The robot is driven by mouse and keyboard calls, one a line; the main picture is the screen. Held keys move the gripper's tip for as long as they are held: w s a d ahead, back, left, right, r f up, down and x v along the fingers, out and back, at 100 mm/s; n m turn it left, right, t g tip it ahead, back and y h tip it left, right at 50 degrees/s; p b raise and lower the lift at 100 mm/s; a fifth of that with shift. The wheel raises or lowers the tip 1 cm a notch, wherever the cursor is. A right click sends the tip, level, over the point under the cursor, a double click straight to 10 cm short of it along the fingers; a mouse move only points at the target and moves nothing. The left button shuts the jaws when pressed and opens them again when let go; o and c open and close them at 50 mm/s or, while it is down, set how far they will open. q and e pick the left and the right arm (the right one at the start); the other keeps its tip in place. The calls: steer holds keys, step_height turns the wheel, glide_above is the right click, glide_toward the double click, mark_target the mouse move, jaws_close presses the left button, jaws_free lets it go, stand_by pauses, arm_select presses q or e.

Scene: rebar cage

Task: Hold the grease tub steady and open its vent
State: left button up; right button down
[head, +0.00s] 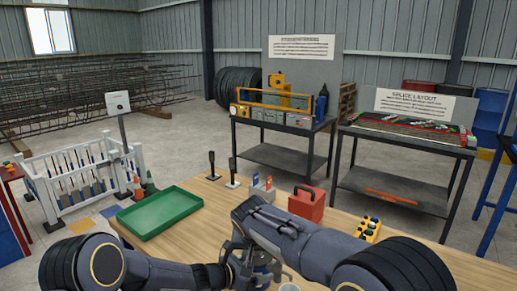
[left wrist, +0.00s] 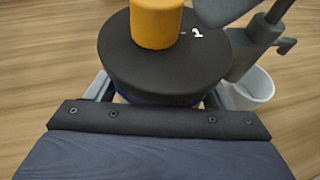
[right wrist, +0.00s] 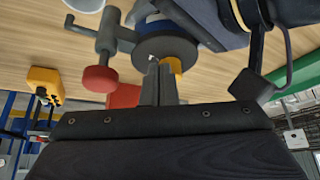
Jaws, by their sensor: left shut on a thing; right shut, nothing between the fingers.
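The grease tub shows in the left wrist view with a wide black lid (left wrist: 150,72), an orange cap (left wrist: 156,22) on top and a dark blue body mostly hidden below. A small white piece (left wrist: 196,33) lies on the lid beside the cap and may be the vent. My left gripper (left wrist: 160,92) is shut around the tub, a finger on each side below the lid. My right gripper (right wrist: 160,85) is shut and empty; its fingertips are close to the lid (right wrist: 165,46) and partly cover the orange cap (right wrist: 176,65). Contact cannot be told. My arms hide most of the tub from the head.
A grey fitting with a red knob (right wrist: 100,78) stands close beside the tub. A white cup (left wrist: 252,88) is nearby. Farther on the table are a green tray (head: 160,212), a red box (head: 306,204) and a yellow block (head: 367,229).

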steer(key=shift+f, duration=0.45)
steer(key=shift+w+a, duration=0.1)
steer(key=shift+w, duration=0.2)
stand_by(0.5)
